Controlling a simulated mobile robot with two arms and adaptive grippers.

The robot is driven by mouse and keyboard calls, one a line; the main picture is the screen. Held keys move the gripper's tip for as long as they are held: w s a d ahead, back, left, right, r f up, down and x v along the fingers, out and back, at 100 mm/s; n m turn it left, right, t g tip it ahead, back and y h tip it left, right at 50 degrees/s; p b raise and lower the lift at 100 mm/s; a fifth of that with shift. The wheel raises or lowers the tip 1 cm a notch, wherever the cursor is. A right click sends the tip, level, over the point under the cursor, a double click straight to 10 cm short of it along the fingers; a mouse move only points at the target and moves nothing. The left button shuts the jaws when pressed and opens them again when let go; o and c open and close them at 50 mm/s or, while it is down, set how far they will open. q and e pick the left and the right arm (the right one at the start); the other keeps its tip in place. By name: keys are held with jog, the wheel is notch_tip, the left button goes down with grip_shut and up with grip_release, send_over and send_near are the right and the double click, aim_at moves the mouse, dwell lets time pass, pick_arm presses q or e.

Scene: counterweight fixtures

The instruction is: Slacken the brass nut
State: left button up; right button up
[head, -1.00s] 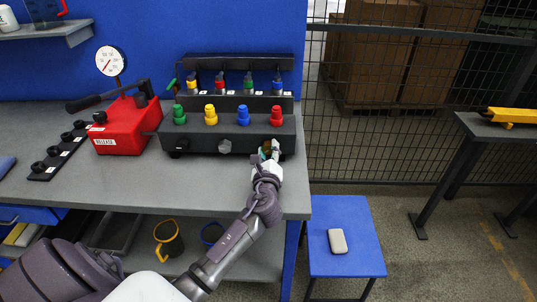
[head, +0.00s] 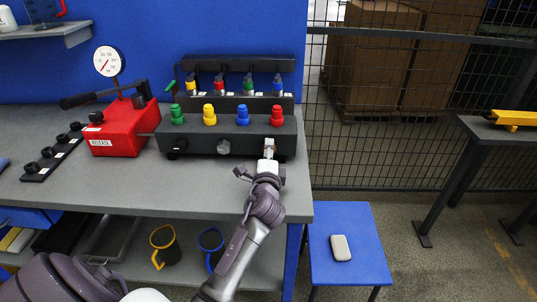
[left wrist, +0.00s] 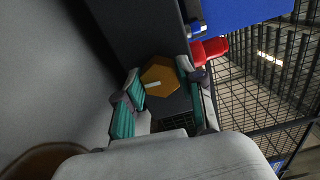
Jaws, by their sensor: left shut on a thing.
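The brass nut (left wrist: 160,77) is a six-sided, orange-brown piece with a pale line on its face. It sits on the front of the black fixture block (head: 203,146), toward its right end. My left gripper (head: 269,148) reaches that front face below the red knob, and in the head view it hides the nut. In the left wrist view the two teal-padded fingers are on either side of the nut, shut on it. My right gripper is not in view.
Green, yellow, blue and red knobs (head: 277,116) stand along the block's top. A black knob and a grey hex piece (head: 223,147) are on its front. A red pump with a gauge (head: 122,130) stands to the left. A blue stool (head: 349,270) is at the right.

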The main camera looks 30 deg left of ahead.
pick_arm(q)
jog(key=shift+f+n, duration=0.1)
jog(key=shift+n, duration=0.4)
jog(key=o, duration=1.1)
jog(key=shift+o, duration=0.2)
jog(key=v, duration=1.2)
jog(key=shift+s, duration=0.1)
